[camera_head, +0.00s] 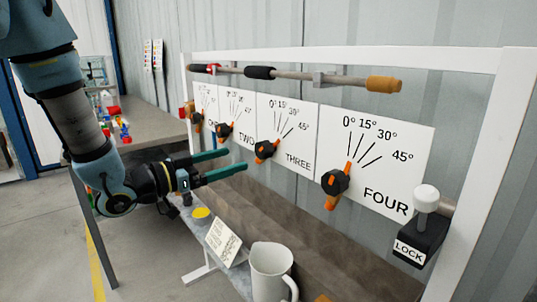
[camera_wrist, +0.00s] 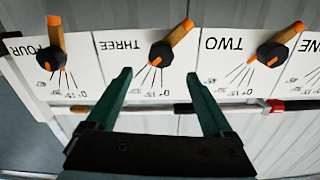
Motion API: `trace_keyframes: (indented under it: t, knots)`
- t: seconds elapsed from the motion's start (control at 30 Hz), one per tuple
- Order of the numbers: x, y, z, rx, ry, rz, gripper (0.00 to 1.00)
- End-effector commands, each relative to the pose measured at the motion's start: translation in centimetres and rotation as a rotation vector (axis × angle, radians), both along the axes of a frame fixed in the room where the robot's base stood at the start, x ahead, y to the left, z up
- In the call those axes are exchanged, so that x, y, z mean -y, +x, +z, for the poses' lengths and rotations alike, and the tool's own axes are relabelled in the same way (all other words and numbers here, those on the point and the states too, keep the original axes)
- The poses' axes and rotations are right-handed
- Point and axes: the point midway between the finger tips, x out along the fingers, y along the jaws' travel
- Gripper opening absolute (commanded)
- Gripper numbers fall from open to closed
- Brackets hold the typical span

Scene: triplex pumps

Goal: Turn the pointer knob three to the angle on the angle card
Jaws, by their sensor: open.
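Pointer knob three (camera_head: 265,150), black with an orange bar, is on the panel marked THREE (camera_head: 298,128), with scale marks from 0° to 45°. Its bar slants from lower left to upper right; the exact angle is unclear. In the wrist view, upside down, knob three (camera_wrist: 160,54) is ahead between the fingers. My gripper (camera_head: 237,160) is open and empty, its green fingers pointing at the panel, apart from the knob. The fingers also show in the wrist view (camera_wrist: 158,76). A tilted white card (camera_head: 223,241), probably the angle card, stands on the lower ledge; its text is too small to read.
Knob two (camera_head: 224,131) and knob four (camera_head: 335,182) flank knob three. A rod with grips (camera_head: 325,77) runs above the panels. A white jug (camera_head: 271,272) and a yellow disc (camera_head: 201,213) are below. A LOCK block with a white knob (camera_head: 426,198) is at right.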

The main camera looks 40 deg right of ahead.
Motion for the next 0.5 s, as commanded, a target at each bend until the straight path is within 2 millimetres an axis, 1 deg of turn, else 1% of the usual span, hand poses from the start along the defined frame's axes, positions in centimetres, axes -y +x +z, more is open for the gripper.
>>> trace_keyframes:
  t: [0.17,0.4,0.5]
  knots:
    - [2.6,-0.3,0.2,-0.002,0.001,-0.003,0.86]
    - [7.1,-0.4,0.2,0.0,0.002,0.0,0.86]
    - [8.5,-0.5,0.2,-0.001,0.003,0.002,0.86]
